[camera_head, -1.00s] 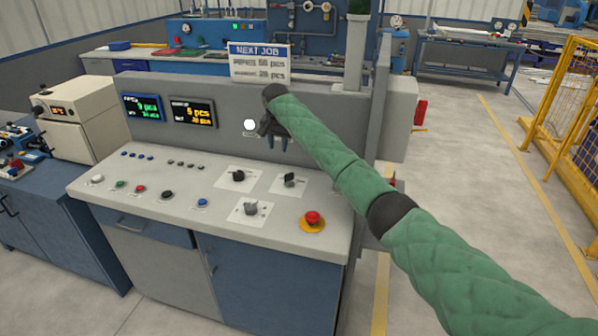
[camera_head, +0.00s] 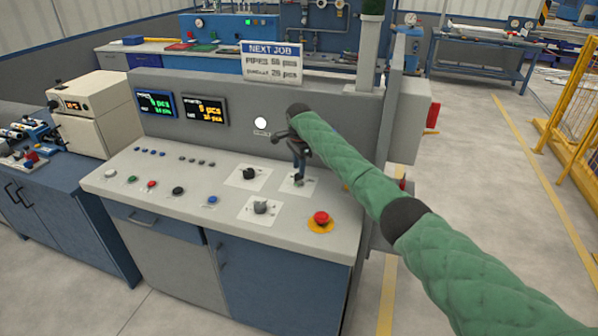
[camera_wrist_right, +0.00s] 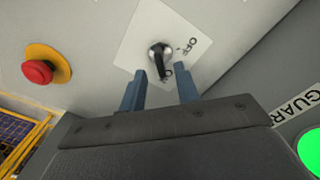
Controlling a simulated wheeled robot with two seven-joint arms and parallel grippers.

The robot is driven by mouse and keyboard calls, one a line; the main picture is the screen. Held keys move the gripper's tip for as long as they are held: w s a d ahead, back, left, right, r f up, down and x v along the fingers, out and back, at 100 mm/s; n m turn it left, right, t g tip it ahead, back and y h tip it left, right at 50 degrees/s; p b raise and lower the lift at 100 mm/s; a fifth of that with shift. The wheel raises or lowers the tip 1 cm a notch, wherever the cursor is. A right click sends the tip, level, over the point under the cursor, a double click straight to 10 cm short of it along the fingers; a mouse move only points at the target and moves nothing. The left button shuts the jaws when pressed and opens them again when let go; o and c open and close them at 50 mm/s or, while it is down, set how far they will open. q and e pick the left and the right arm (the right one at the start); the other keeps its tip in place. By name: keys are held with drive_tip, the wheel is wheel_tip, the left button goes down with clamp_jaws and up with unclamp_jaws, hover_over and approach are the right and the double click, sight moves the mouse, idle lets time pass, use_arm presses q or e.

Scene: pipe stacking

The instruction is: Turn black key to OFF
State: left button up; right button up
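The black key (camera_wrist_right: 160,58) sits in a round silver lock on a white label plate in the right wrist view. Its dark grip points down in that view, toward a partly hidden label beginning with O; the OFF label (camera_wrist_right: 190,45) is to its right. My right gripper (camera_wrist_right: 161,74) is open, its two blue fingers on either side of the key's lower end. I see no clear contact. In the head view my right gripper (camera_head: 299,164) points down over the right rear plate (camera_head: 313,186) and mostly hides the key. My left gripper is not in view.
A red emergency button (camera_head: 321,218) on a yellow base stands in front of the key plate. Two other knobs (camera_head: 250,174) (camera_head: 260,207) are to its left. The upright panel (camera_head: 345,110) rises close behind. A green lamp (camera_wrist_right: 311,150) shows in the wrist view.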

sight(299, 178)
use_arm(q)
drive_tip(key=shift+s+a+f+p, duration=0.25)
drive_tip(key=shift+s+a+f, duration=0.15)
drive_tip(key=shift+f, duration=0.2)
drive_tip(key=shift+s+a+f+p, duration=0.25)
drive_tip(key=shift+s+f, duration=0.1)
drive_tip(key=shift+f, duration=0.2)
use_arm(e)
drive_tip(key=shift+f, duration=1.95)
clamp_jaws()
